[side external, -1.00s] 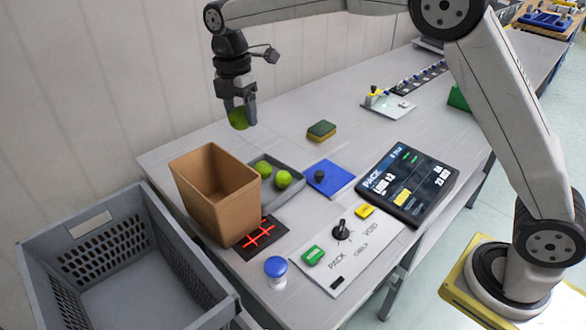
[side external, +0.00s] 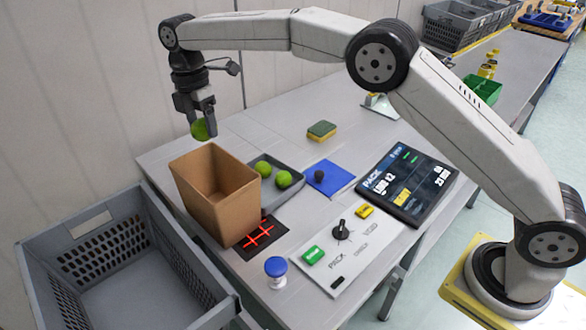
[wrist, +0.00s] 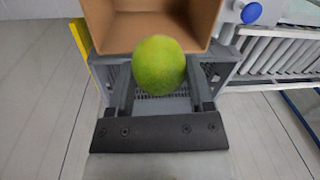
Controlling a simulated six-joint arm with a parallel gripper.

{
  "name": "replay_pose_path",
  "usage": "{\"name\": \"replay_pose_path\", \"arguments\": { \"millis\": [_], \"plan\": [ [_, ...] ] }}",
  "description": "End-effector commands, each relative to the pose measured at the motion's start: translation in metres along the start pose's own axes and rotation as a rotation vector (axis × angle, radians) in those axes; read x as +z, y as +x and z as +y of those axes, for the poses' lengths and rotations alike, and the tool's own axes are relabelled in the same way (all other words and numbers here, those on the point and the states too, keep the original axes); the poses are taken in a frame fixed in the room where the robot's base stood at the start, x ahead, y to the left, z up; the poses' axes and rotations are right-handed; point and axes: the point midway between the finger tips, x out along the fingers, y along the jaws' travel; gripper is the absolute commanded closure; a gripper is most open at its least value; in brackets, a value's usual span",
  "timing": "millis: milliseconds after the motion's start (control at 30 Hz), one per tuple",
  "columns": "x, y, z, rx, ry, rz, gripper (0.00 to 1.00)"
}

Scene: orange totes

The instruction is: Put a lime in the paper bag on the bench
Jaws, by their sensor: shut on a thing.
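My gripper (side external: 203,127) is shut on a green lime (side external: 199,130). It holds the lime in the air near the back edge of the open paper bag (side external: 233,208), higher than the bag's rim. In the wrist view the lime (wrist: 159,65) sits between the fingers, and the bag's open inside (wrist: 150,22) shows just beyond it. The brown bag stands upright on the bench. Two more limes (side external: 284,178) (side external: 263,169) lie in a grey tray (side external: 293,195) to the right of the bag.
A grey crate (side external: 60,296) stands at the front left beside the bench. A blue-topped button (side external: 276,267), a control panel (side external: 335,262), a blue pad (side external: 335,187), a sponge (side external: 321,130) and a dark screen (side external: 412,180) lie on the bench. The back of the bench is mostly clear.

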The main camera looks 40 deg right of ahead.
Motion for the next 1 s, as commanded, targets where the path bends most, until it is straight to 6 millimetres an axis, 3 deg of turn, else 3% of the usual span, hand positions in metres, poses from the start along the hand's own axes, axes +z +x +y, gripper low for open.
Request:
{"name": "replay_pose_path", "arguments": {
  "millis": [333, 767, 1000],
  "plan": [
    [0.000, 0.034, 0.002, 0.001, 0.000, 0.000, 0.92],
    [0.000, 0.042, 0.003, 0.002, 0.000, 0.000, 0.92],
    [0.000, 0.056, 0.004, 0.000, 0.000, 0.000, 0.92]
  ]
}}
